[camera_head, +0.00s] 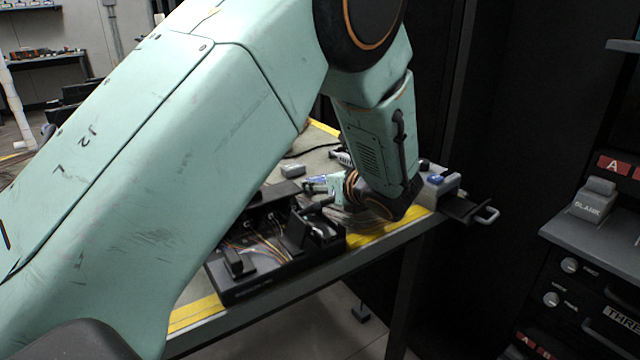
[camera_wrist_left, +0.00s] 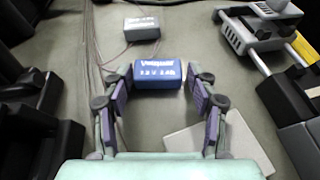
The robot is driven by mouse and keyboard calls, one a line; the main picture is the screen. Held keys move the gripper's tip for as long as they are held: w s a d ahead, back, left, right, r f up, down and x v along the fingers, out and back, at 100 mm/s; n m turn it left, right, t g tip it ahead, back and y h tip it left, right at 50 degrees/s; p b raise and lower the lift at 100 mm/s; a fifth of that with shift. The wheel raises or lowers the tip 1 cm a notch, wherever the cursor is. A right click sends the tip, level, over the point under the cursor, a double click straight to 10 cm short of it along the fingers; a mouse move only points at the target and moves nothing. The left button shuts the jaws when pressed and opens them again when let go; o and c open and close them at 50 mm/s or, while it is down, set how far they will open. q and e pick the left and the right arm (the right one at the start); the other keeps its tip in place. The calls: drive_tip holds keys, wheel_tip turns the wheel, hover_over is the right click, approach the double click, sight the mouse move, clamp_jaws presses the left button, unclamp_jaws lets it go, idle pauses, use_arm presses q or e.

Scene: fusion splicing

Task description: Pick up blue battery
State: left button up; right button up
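The blue battery (camera_wrist_left: 160,75) with white lettering lies on the table just ahead of my left gripper in the left wrist view. My left gripper (camera_wrist_left: 159,80) is open, with one purple-padded finger on each side of the battery. The battery's near end is around the fingertips, and narrow gaps show on both sides. In the head view, my left gripper (camera_head: 311,186) is low over the table, small and partly hidden by the arm. A bit of blue shows at its fingers, too small to tell apart. My right gripper is in neither view.
A small grey box (camera_wrist_left: 141,28) with cables stands beyond the battery. A flat pale plate (camera_wrist_left: 247,142) lies beneath the right finger. A black tray with wires (camera_head: 262,250) sits at the table's front edge. A grey device with a blue top (camera_head: 437,182) is at the right corner.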

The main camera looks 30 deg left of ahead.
use_arm(q)
drive_tip(key=shift+s+r, duration=0.2)
drive_tip(key=shift+s, duration=0.1)
drive_tip(key=c, duration=0.4)
drive_tip(key=shift+w+f, duration=0.15)
drive_tip(key=shift+w, duration=0.05)
drive_tip(key=c, duration=0.4)
drive_tip(key=shift+s, duration=0.1)
wheel_tip(320, 180, up, 10)
drive_tip(key=p, duration=0.4)
